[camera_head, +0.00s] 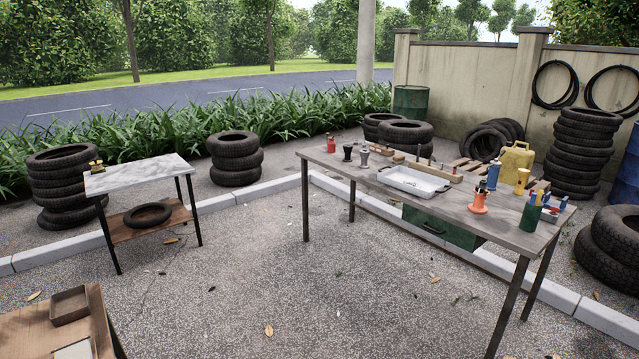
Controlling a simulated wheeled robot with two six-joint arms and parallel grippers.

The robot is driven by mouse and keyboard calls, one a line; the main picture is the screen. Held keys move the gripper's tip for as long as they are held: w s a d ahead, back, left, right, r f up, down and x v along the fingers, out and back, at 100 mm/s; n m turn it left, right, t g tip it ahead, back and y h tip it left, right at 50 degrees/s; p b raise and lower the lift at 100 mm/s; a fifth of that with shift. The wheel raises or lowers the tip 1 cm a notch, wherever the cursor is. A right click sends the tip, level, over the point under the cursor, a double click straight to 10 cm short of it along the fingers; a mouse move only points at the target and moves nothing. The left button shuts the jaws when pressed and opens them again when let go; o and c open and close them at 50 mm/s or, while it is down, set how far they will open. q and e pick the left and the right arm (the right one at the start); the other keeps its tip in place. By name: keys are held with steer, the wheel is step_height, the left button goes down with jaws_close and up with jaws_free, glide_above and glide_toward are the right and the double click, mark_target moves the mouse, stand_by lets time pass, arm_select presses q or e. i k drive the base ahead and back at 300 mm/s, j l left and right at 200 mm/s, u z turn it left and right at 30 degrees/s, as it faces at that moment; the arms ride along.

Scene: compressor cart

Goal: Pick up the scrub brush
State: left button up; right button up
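I cannot make out a scrub brush for certain. A long grey workbench (345,166) stands at the right with many small items on it. A small tan block-like item (398,156) lies near its back edge, too small to tell if it is a brush. A white tray (414,181) sits in the middle of the bench, with small unclear contents. A green cup (530,217) holding several tools stands at the right end. Neither of my grippers shows in this view.
A small marble-topped table (140,173) stands at the left, with a tire (147,215) on its lower shelf. A wooden table with an open box (69,306) is at the lower left. Tire stacks (235,158) line the kerb.

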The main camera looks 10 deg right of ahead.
mark_target(398, 158)
steer(key=i+l+z, duration=0.2)
steer(key=i, duration=0.3)
steer(key=i+l+z, duration=0.15)
steer(key=i+l, duration=0.2)
steer(key=i, duration=0.15)
steer(key=i+l+z, duration=0.2)
steer(key=i, duration=0.35)
